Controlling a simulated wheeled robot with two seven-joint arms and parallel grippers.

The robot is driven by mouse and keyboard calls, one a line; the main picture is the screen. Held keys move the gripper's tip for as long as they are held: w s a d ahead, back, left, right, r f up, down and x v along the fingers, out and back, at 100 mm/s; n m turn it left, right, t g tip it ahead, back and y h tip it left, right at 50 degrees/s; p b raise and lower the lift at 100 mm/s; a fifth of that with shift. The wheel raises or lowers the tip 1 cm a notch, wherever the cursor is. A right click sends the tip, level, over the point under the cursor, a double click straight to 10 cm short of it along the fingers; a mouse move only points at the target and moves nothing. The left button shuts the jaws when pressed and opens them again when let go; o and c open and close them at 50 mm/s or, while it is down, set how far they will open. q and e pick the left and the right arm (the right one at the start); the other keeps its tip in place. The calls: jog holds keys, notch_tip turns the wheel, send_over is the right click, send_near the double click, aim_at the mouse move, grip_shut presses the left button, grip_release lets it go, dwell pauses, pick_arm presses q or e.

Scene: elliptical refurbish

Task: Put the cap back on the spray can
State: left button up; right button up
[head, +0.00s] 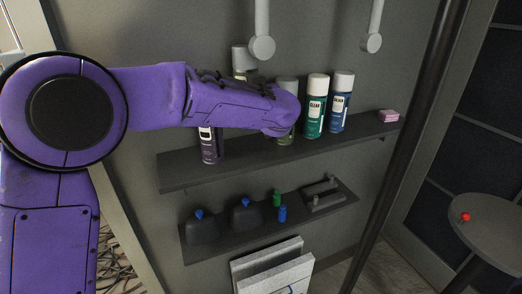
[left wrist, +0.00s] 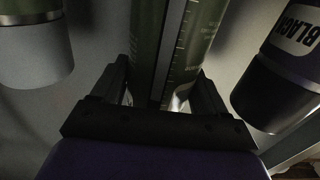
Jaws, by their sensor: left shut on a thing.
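In the left wrist view my left gripper (left wrist: 160,82) is shut around a green cylinder with fine print along its side (left wrist: 203,38), which looks like a spray can. Its top and any cap are not clear there. In the head view my purple wrist hides this gripper and its grasp. A green can (head: 315,108) and a blue can (head: 341,103), both white-capped, stand to the right. I cannot tell which can lacks a cap. My right gripper is out of view.
A pale-topped container (head: 241,61) shows above my forearm, mostly hidden. A pink block (head: 389,116) lies at the upper shelf's right end. The lower shelf (head: 218,245) holds dark bottles and small items. A small red object (head: 465,217) sits on a round table (head: 492,232).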

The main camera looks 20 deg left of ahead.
pick_arm(q)
jog(key=shift+w+d+r, duration=0.3)
jog(key=shift+d+r, duration=0.1)
jog(key=shift+r, duration=0.1)
notch_tip(320, 180, down, 6)
jog(key=shift+f, duration=0.2)
jog(key=shift+f, duration=0.35)
jog(key=shift+f+p, duration=0.3)
jog(key=shift+f, duration=1.2)
